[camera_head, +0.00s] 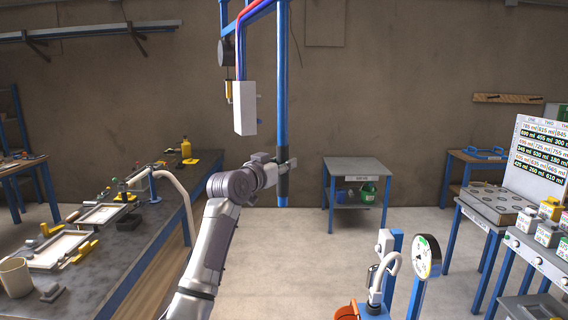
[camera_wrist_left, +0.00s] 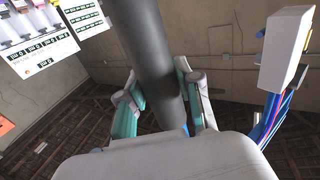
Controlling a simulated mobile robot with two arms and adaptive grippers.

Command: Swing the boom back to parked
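The boom is a blue overhead beam (camera_head: 252,15) at the top of the head view, with a blue post (camera_head: 282,80) hanging down from it. The post ends in a dark grip sleeve (camera_head: 283,186), which also fills the middle of the left wrist view (camera_wrist_left: 148,45). My left gripper (camera_head: 289,166) is at this sleeve. In the left wrist view its two fingers (camera_wrist_left: 164,100) lie on either side of the sleeve, pads against it. The post hangs upright over open floor. My right gripper is not in view.
A white box (camera_head: 244,108) hangs from the beam left of the post. A long workbench (camera_head: 150,238) with trays and tools runs along the left. A small table (camera_head: 357,167) stands behind.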

